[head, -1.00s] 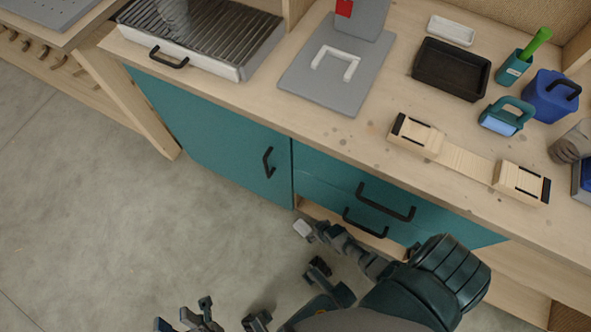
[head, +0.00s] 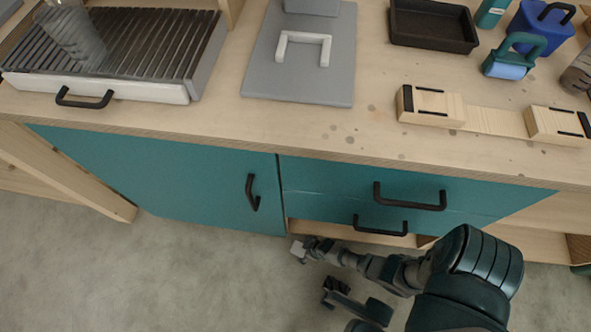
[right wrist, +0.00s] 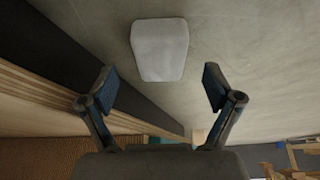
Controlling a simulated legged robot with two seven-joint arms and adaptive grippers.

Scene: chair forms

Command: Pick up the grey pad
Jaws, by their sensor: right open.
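The grey pad (right wrist: 160,48) is a pale, rounded block on the grey floor in the right wrist view. It lies just beyond the fingertips of my right gripper (right wrist: 160,86), which is open, with empty space between its two fingers. The gap between gripper and pad is too small to judge there. My left gripper is not in view.
The teal cabinet (head: 160,178) with black handles stands close to my right arm. Above it, the worktop (head: 370,135) holds a ribbed tray (head: 110,45), a grey plate (head: 300,80), a black tray (head: 430,28) and wooden blocks (head: 430,108). Floor to the left (head: 180,270) is clear.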

